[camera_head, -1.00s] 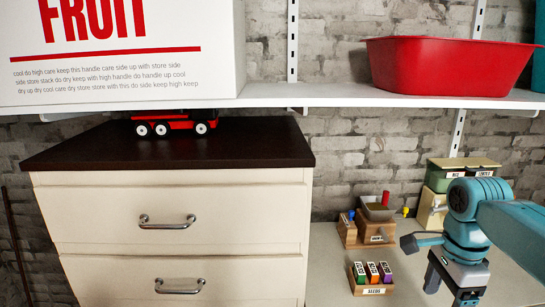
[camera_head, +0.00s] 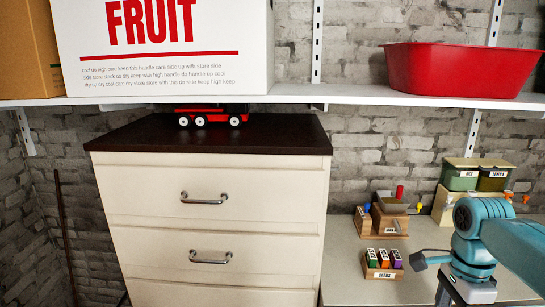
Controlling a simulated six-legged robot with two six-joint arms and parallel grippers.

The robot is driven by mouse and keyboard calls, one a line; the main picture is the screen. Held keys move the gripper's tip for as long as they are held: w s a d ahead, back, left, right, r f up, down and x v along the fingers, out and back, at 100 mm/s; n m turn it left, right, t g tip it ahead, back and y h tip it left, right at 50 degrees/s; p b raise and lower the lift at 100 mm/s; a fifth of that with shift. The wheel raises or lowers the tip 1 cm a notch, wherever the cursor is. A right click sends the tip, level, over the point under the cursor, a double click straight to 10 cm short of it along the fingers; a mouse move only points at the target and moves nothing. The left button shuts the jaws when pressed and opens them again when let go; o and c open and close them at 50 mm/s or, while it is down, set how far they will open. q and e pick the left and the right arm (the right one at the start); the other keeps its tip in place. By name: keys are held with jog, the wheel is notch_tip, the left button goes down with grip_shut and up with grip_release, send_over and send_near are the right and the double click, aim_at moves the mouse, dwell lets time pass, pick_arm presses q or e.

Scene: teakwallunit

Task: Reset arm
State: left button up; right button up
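My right arm comes in from the right in teal. My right gripper (camera_head: 462,296) points down at the bottom edge, over the low pale surface (camera_head: 350,283). Its fingertips are cut off by the frame, so I cannot tell whether it is open or shut. My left arm and gripper are not in view.
A cream drawer cabinet (camera_head: 204,228) with a dark top stands in the middle. A red toy vehicle (camera_head: 212,116) is on it. The shelf (camera_head: 330,94) above holds a FRUIT box (camera_head: 165,45) and a red tub (camera_head: 460,70). A SEEDS holder (camera_head: 384,270) sits left of my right gripper.

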jog(key=s+a+f+n+g+y, duration=0.15)
jog(key=a+f, duration=0.25)
jog(key=f, duration=0.5)
jog(key=s+a+f+n+g, duration=0.25)
jog(key=a+f, duration=0.25)
jog(key=f, duration=0.3)
jog(key=s+a+f+n+g+y, duration=0.15)
jog(key=a+f, duration=0.25)
jog(key=f, duration=0.5)
jog(key=s+a+f+n+t+y, duration=0.1)
jog(key=s+a+f+n+t, duration=0.2)
jog(key=s+a+f+n, duration=0.7)
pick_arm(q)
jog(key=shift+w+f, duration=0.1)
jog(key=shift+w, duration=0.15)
pick_arm(e)
jog(key=f+t, duration=0.1)
jog(key=n+t, duration=0.1)
jog(key=f+n+t, duration=0.1)
jog(key=t, duration=0.1)
jog(key=shift+w+a+f, duration=0.3)
